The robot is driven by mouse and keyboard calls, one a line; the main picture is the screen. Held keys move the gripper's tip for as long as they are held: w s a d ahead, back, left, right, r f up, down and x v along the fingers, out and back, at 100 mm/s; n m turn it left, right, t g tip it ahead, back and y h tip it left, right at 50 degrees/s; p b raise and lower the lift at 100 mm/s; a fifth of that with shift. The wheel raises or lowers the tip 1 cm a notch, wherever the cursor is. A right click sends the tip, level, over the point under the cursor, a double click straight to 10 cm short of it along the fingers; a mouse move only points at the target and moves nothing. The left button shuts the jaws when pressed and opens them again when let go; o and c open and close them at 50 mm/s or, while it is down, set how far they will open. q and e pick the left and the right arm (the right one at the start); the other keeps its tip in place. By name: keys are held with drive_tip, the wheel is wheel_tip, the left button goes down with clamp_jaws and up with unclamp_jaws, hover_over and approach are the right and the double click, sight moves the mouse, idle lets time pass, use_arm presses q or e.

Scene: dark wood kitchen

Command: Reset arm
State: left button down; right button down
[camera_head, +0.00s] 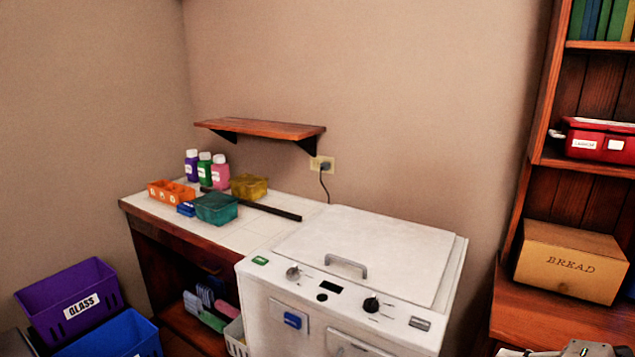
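The view looks onto a tiled counter (246,237) and a white appliance (372,245) with a closed lid and a grey handle. No gripper is seen touching anything.
Bottles (205,170), an orange tray (171,191), a teal box (216,208) and a yellow box (248,187) stand on the counter below a shelf (262,129). A purple bin (70,298) and blue bin (112,337) are at left; a bread box (570,262) is at right.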

drive_tip(key=s+a+f+m+t+h, duration=0.1)
drive_tip(key=s+f+m, duration=0.4)
drive_tip(key=f, duration=0.4)
drive_tip(key=s+a+f+m+t+h, duration=0.1)
drive_tip(key=s+f+m, duration=0.2)
drive_tip(key=f+m, duration=0.55)
drive_tip(key=s+a+f+m, duration=0.3)
drive_tip(key=a+f+m, duration=0.1)
drive_tip(key=a, duration=0.3)
drive_tip(key=s+a+f+m+g+h, duration=0.1)
drive_tip(key=s+a+f+m, duration=0.3)
drive_tip(key=a+f, duration=0.2)
drive_tip(key=shift+a, duration=0.95)
